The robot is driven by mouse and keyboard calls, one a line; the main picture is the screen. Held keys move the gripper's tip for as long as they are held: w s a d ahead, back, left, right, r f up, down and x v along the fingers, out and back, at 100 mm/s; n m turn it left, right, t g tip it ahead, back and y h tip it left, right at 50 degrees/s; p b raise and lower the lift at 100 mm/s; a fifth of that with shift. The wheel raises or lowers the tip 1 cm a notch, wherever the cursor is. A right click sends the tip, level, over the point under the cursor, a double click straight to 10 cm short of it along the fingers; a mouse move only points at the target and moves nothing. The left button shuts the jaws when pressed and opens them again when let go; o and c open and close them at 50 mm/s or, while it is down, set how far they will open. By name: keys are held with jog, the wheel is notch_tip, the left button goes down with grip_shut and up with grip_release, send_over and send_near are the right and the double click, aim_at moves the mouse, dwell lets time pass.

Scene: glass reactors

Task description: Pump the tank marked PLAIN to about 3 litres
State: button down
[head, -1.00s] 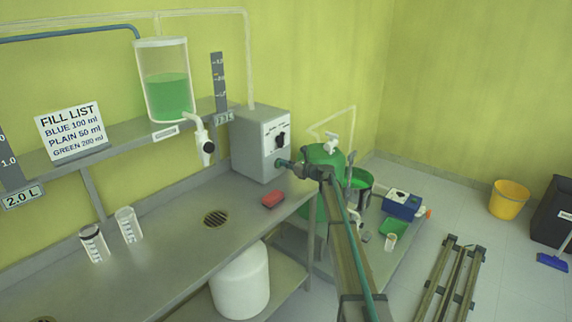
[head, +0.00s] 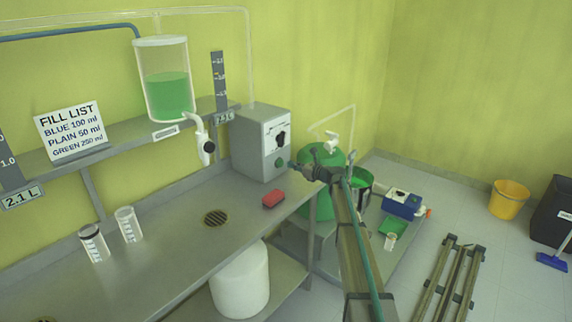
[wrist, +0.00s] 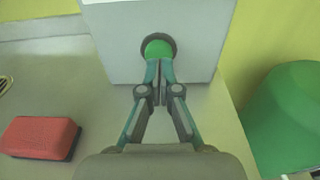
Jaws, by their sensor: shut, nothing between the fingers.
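The grey pump box (head: 250,155) stands at the right end of the bench, with a black selector knob (head: 281,139) and a round green button (head: 280,162) on its face. My gripper (head: 292,164) is shut and empty, its tips just in front of the button; the wrist view shows them (wrist: 159,68) lined up with the green button (wrist: 158,49). The left readout (head: 21,197) shows 2.1 L. No tank legibly marked PLAIN is in view.
A red block (head: 273,199) lies on the bench below the box. Two measuring cups (head: 128,224) stand further left. The fill list sign (head: 72,130) is on the shelf. A green drum (head: 318,205) stands beyond the bench's right end.

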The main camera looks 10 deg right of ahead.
jog(key=b+v, duration=0.1)
jog(key=v, duration=0.8)
jog(key=shift+d+f, duration=0.1)
jog(key=shift+d, duration=0.1)
